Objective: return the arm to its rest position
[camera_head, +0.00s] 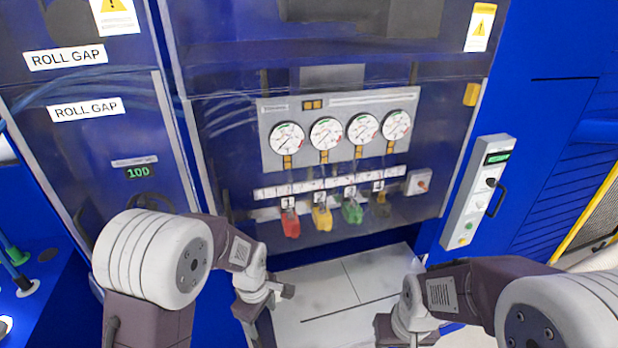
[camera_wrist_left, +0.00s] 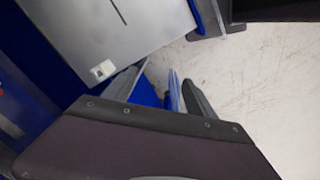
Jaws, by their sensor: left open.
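My left arm comes in from the left in the head view and bends down in front of the machine. Its gripper (camera_head: 262,328) hangs at the bottom edge, partly cut off. In the left wrist view the two grey fingers of my left gripper (camera_wrist_left: 165,84) stand apart with nothing held between them. They point towards a grey plate (camera_wrist_left: 95,35) and the pale floor. My right arm comes in from the right. Its wrist end (camera_head: 405,328) is at the bottom edge of the head view, and its fingers are not shown clearly.
A blue machine carries a gauge panel (camera_head: 270,150) with several dials and coloured tags below. A control box (camera_head: 478,192) with a black handle is at right. A pale grey plate (camera_head: 375,272) lies between my arms. Pale floor (camera_wrist_left: 270,75) shows in the wrist view.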

